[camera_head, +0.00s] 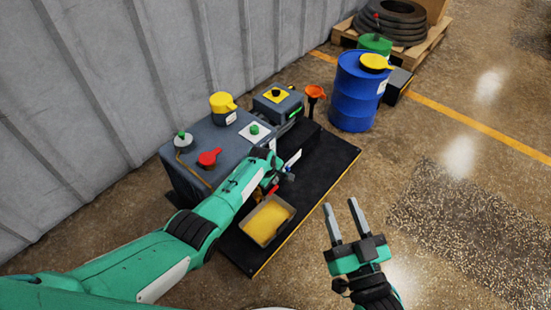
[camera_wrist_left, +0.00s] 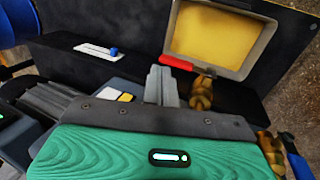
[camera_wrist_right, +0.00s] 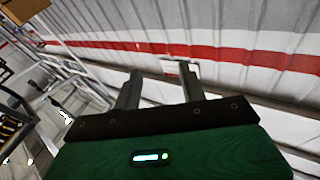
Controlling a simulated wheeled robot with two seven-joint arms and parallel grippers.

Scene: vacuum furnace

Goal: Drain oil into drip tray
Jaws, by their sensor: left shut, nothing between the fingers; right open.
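The drip tray (camera_head: 250,239) lies on the black base plate, and yellow oil (camera_head: 268,221) covers its floor. It also shows at the top of the left wrist view (camera_wrist_left: 257,52). A brass valve (camera_wrist_left: 202,93) with a red lever (camera_wrist_left: 176,62) is beside the tray's near edge in that view. My left gripper (camera_wrist_left: 162,84) is shut and empty, with its fingertips just beside the red lever; contact cannot be told. In the head view my left arm partly hides the valve. My right gripper (camera_head: 345,220) is open and empty, right of the base plate.
The grey pump unit (camera_head: 190,165) with red, green and yellow caps stands behind my left arm. A blue drum (camera_head: 355,95), an orange funnel (camera_head: 314,95) and a pallet (camera_head: 428,45) stand farther back. The floor at right is clear.

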